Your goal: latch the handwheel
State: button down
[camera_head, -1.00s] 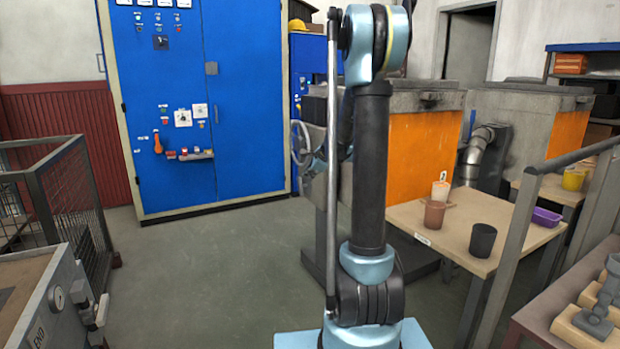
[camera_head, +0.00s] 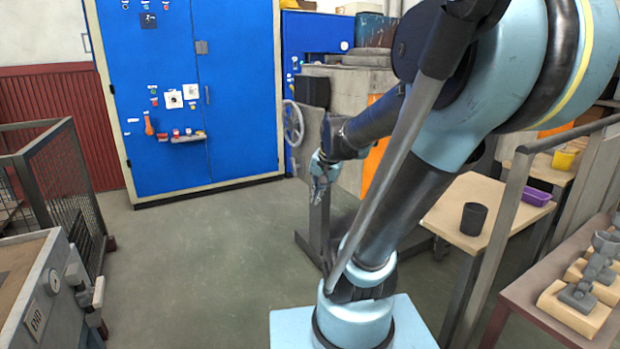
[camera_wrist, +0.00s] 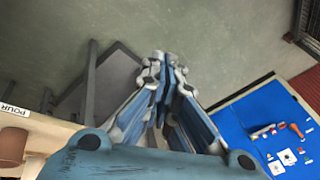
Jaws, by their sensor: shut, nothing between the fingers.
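The handwheel (camera_head: 293,123) is a grey spoked wheel on the left side of the grey-and-orange furnace unit in the head view. My gripper (camera_head: 319,192) hangs below and to the right of the wheel in the picture, pointing down, apart from it. In the wrist view my gripper (camera_wrist: 160,62) has its fingers together with nothing between them. The wheel does not show clearly in the wrist view. I cannot make out a latch on the wheel.
A blue cabinet (camera_head: 185,60) stands at the back left. A wooden table (camera_head: 445,215) with a dark cup (camera_head: 473,219) and a purple tray (camera_head: 535,197) is at the right. A wire cage (camera_head: 75,185) is at the left. The floor between is open.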

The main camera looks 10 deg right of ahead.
jog(key=s+d+f+n+g, duration=0.1)
jog(key=s+f+n, duration=0.2)
jog(key=s, duration=0.4)
jog(key=s+d+f+n+h, duration=0.1)
jog(key=s+d+f+n, duration=0.1)
jog(key=s, duration=0.6)
notch_tip(320, 180, down, 2)
jog(key=shift+f+n+g+h, duration=0.15)
jog(key=shift+n+g+h, duration=0.2)
jog(key=shift+n, duration=0.35)
